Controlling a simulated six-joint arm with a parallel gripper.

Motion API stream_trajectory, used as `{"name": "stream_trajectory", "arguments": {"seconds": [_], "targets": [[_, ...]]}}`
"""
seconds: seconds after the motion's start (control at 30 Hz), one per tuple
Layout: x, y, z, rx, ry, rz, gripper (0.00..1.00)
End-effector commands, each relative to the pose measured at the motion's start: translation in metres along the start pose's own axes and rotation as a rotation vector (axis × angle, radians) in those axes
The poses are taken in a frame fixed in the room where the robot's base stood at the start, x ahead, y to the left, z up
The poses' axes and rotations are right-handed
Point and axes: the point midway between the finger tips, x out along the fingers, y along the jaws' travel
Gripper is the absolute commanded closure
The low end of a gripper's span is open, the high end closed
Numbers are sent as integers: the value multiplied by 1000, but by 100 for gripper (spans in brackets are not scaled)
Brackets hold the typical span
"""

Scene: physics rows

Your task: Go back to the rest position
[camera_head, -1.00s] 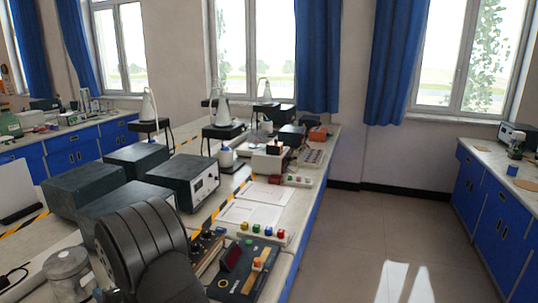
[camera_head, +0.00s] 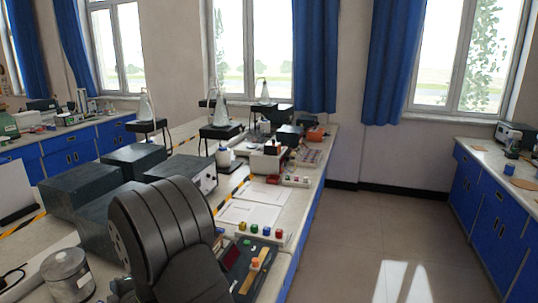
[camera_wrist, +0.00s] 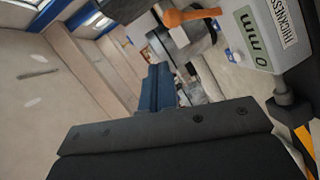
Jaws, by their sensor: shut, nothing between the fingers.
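My gripper (camera_wrist: 158,72) shows in the wrist view as a dark wide body at the bottom with narrow blue fingers pointing up the picture. The fingers are together with nothing between them. In the head view my dark arm link fills the lower left, over the near end of the bench (camera_head: 283,262); the gripper itself does not show there. A grey gauge (camera_wrist: 262,38) reading "0 mm" and labelled "THICKNESS" is at the upper right of the wrist view, apart from the fingers, with an orange handle (camera_wrist: 188,17) to its left.
Dark boxes (camera_head: 80,188) stand left of my arm, with a metal canister (camera_head: 68,272) at the front. The floor is clear at right.

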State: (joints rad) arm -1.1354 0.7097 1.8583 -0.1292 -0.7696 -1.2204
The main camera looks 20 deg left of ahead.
Motion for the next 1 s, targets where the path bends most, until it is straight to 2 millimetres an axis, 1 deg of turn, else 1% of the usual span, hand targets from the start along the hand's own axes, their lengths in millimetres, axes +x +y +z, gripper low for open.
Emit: {"name": "stream_trajectory", "arguments": {"seconds": [0.03,0.1,0.37,0.7,1.0], "targets": [[4,6,1,-1,-12,-7,100],[10,12,4,0,-30,-22,100],[27,30,14,6,-96,-96,100],[42,30,33,23,-177,-231,100],[47,29,40,35,-209,-304,100]]}}
